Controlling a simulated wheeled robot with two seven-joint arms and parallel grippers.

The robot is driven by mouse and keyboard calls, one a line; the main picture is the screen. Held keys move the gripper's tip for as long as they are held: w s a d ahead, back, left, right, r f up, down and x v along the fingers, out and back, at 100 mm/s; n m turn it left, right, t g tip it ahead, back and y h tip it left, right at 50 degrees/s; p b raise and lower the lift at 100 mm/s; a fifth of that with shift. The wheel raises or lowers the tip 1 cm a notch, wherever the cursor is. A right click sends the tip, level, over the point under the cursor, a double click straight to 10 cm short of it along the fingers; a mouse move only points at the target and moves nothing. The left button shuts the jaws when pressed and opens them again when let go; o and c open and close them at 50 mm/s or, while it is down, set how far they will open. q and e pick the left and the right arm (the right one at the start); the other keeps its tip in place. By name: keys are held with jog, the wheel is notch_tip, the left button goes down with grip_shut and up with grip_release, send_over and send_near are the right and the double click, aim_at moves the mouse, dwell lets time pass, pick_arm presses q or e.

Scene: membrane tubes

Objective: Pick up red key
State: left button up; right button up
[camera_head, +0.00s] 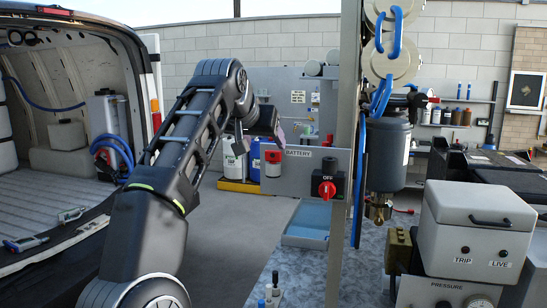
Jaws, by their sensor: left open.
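The red key (327,190) is a red rotary handle on a black switch block marked OFF. The block is fixed to the right end of a grey panel labelled BATTERY (298,153). My left arm rises from the bottom left and bends over at the top. My left gripper (279,134) is at its end, small and dark, above and left of the red key and apart from it. It is open, with nothing seen in it. My right gripper is not in view.
A grey post (343,120) stands right beside the switch. A grey TRIP/LIVE box (473,218) is at lower right. An open van (60,150) is at left.

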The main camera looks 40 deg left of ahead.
aim_at(273, 155)
pick_arm(q)
jog(key=shift+x, duration=1.55)
jog(key=shift+f, duration=0.1)
jog(key=p+x, duration=0.1)
jog(key=x, duration=0.4)
jog(key=shift+f, duration=0.15)
jog(key=shift+c, duration=0.2)
jog(key=c, duration=1.4)
